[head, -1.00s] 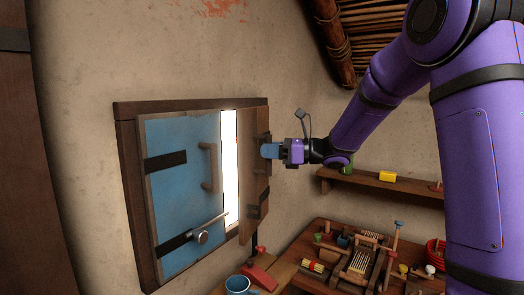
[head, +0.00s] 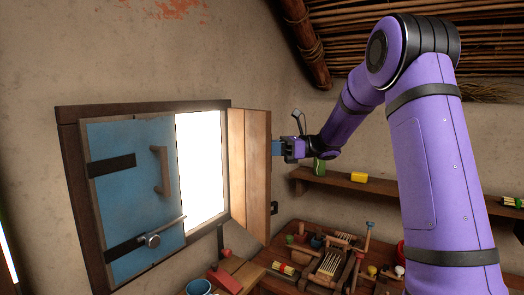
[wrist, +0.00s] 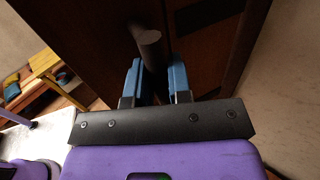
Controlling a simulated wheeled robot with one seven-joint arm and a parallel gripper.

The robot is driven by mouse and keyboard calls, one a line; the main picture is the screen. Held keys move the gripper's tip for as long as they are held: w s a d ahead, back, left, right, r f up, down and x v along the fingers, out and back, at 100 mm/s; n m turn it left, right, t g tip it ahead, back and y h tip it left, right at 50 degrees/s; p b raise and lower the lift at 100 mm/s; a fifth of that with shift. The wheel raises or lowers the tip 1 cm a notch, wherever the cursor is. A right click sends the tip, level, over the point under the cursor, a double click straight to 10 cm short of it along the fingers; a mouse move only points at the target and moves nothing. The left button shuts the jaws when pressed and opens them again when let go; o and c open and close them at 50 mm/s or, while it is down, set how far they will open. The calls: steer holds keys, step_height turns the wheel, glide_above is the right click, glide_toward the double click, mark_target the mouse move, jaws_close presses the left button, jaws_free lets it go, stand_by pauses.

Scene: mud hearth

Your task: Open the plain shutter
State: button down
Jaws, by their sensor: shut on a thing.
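The plain shutter (head: 249,165) is a bare brown wooden leaf, hinged at the right of the window frame (head: 145,108). It stands swung out into the room, with a wide bright opening beside it. The blue shutter (head: 124,190), with black straps and a wooden handle, sits flat in the left half of the frame. My gripper (head: 277,148) is at the far side of the plain shutter. In the wrist view its blue fingers (wrist: 154,82) are shut on a dark round-ended handle (wrist: 150,42) on the dark brown shutter face. The handle is hidden in the head view.
A metal latch (head: 152,240) with a rod is on the blue shutter. Below, a bench (head: 262,276) holds several small items, with a blue mug (head: 199,287) at its left.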

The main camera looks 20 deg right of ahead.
steer(key=shift+w+d, duration=0.75)
steer(key=shift+d, duration=0.25)
steer(key=c, duration=1.1)
jaws_free()
steer(key=shift+w+a, duration=0.1)
steer(key=shift+o, duration=0.2)
steer(key=v, duration=1.1)
